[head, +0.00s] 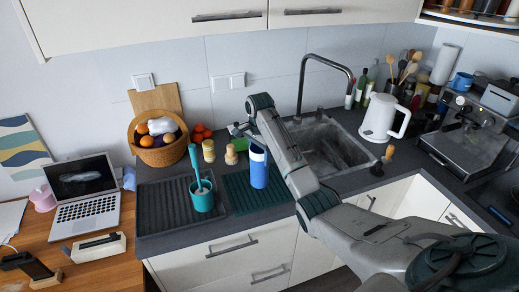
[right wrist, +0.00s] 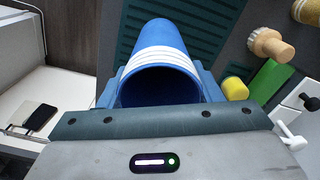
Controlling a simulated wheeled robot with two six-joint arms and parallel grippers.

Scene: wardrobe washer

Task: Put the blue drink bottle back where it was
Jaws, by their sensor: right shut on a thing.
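The blue drink bottle (head: 259,172) with white bands near its top is upright at the green ribbed mat (head: 238,199) on the counter. I cannot tell whether its base touches the mat. My right gripper (head: 256,143) reaches down over the bottle's top from above. In the right wrist view the bottle (right wrist: 152,88) sits between the blue-grey fingers (right wrist: 160,90), its round mouth facing the camera. The gripper is shut on it. My left gripper is in neither view.
A dark tray (head: 165,215) with a teal cup (head: 203,198) and brush is left of the mat. A fruit basket (head: 160,150) and jars (head: 209,150) stand behind. The sink (head: 330,145) and white kettle (head: 381,118) are right. A laptop (head: 85,200) is at far left.

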